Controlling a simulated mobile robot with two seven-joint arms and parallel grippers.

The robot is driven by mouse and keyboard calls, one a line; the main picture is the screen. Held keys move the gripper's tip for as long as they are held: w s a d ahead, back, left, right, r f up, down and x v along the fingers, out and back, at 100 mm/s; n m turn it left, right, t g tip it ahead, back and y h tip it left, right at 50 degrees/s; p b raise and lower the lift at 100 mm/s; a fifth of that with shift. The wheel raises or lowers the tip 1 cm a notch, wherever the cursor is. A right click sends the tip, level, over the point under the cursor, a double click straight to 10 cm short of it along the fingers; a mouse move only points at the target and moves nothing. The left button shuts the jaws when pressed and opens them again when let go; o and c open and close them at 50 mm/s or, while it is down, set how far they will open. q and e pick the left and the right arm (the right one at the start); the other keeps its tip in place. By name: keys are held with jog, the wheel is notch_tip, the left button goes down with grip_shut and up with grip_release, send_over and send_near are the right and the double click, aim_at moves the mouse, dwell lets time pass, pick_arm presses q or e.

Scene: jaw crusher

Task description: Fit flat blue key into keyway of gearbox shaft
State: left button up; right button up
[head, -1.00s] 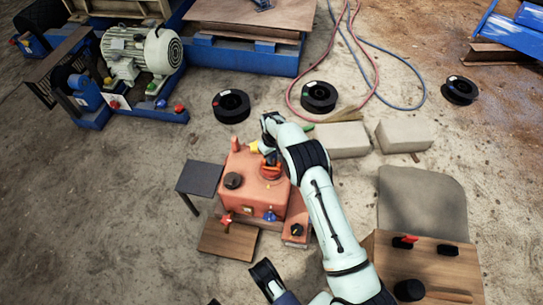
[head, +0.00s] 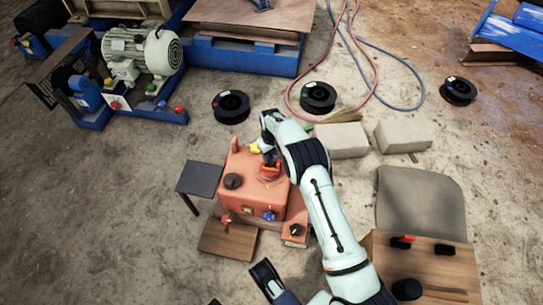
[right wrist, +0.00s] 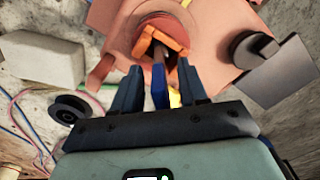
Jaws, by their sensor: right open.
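The flat blue key (right wrist: 159,88) stands between the two fingers of my right gripper (right wrist: 160,88) in the right wrist view. Gaps show on both sides of it, so the gripper is open around it. The key's far end is at the dark shaft (right wrist: 159,53) inside an orange collar (right wrist: 175,42) on the gearbox. How deep it sits in the keyway cannot be told. In the head view the salmon-red gearbox (head: 247,190) stands on the floor, with my right gripper (head: 268,150) over its upper right part.
A small dark table (head: 200,180) stands left of the gearbox, and a wooden board (head: 228,240) lies in front. Concrete blocks (head: 342,139) and black spools (head: 231,106) lie behind.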

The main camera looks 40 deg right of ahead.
notch_tip(320, 180, up, 8)
jog(key=shift+r+p, duration=0.2)
jog(key=shift+p, duration=0.5)
jog(key=shift+r, duration=1.2)
pick_arm(q)
jog(key=shift+t, duration=0.5)
jog(key=w+r, duration=0.1)
jog(key=w+d+r, duration=0.1)
jog(key=r, duration=0.1)
jog(key=shift+r, duration=0.2)
jog(key=shift+a, duration=0.1)
